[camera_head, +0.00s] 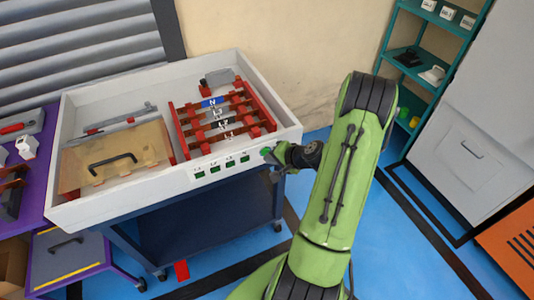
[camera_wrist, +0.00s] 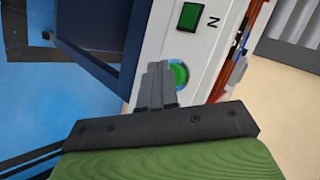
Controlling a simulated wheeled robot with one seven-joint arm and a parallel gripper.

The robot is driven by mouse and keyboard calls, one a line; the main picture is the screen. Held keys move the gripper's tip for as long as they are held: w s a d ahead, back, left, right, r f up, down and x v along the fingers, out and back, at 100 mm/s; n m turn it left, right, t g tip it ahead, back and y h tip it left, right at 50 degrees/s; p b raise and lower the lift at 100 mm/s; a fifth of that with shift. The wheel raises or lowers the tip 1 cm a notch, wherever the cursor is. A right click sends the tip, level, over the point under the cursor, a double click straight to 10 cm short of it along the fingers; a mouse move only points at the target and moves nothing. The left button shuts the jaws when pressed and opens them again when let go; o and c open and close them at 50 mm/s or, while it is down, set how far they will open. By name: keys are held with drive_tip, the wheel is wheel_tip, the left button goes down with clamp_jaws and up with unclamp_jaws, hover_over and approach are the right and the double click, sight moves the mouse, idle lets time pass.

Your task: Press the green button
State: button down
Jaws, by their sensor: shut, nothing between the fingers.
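In the head view, the button (camera_head: 265,151) shows at the right end of the panel, partly covered by my gripper (camera_head: 272,157). In the wrist view my gripper (camera_wrist: 157,68) is shut and empty, its fingertips overlapping the button's left edge. I cannot tell whether they touch it.
The white bender tray (camera_head: 180,75) holds red-framed bars (camera_head: 222,118) and a lidded box (camera_head: 115,158). Several green squares line its front panel. A purple table (camera_head: 45,135) stands left. Teal shelves (camera_head: 420,70) and a grey cabinet (camera_head: 475,130) stand right. Blue floor lies between.

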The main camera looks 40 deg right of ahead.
drive_tip(key=shift+w+d, duration=0.1)
drive_tip(key=shift+w, duration=0.2)
drive_tip(key=shift+s+b, duration=0.3)
drive_tip(key=s+a+b, duration=0.2)
drive_tip(key=s, duration=0.3)
drive_tip(key=shift+s+b, duration=0.3)
drive_tip(key=shift+s, duration=0.1)
idle(0.7)
